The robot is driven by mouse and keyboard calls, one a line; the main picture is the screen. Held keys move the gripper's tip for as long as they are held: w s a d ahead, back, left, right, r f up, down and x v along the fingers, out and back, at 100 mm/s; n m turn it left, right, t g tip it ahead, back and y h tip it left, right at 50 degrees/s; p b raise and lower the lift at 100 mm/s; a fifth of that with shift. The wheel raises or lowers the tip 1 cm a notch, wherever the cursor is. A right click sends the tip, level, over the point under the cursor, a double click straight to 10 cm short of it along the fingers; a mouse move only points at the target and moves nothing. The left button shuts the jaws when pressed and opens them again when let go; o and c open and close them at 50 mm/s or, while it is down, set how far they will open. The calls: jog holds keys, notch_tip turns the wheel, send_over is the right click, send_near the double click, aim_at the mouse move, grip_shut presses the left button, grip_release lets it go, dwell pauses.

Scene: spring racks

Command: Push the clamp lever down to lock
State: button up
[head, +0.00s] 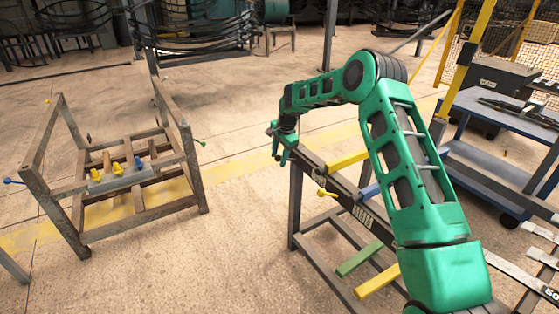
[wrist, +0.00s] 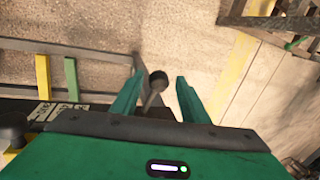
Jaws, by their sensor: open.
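My gripper (head: 280,157) is at the far end of the dark rack beam (head: 345,195) in the head view, fingers pointing down. In the wrist view the green fingers (wrist: 160,76) are spread apart. A lever with a round black knob (wrist: 158,80) and a short grey stem shows between them, with a visible gap to each finger. Its base is hidden by my gripper body. I cannot tell its exact tilt or whether it is locked. In the head view, my gripper and wrist hide most of that spot. A yellow-tipped lever (head: 326,192) sits farther along the beam.
Yellow (head: 348,161) and green (head: 359,258) bars stick out from the rack. A second rusty rack (head: 200,178) with coloured knobs stands at left, on open floor. A blue cart (head: 490,170) is at right. The floor between the racks is clear.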

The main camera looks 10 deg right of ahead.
jog(key=shift+w+a+f, duration=0.1)
jog(key=shift+f, duration=0.45)
jog(key=shift+r, duration=0.1)
grip_shut()
